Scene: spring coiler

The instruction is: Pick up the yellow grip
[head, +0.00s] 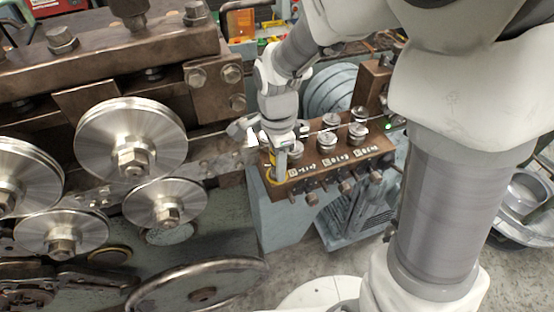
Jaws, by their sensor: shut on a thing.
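The yellow grip (274,175) is a small yellow piece at the left end of the brown control block (325,165). Only parts of it show, because my gripper (277,165) is in front of it. My gripper points down there and is shut on the yellow grip. Whether the grip is lifted clear of the block cannot be told from this view.
Several metal knobs (327,141) stand on the block close to the right of my gripper. Large steel rollers (131,140) and a handwheel (198,290) fill the left side. A metal bowl (524,192) is at the far right. Some bare floor (292,266) shows below the block.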

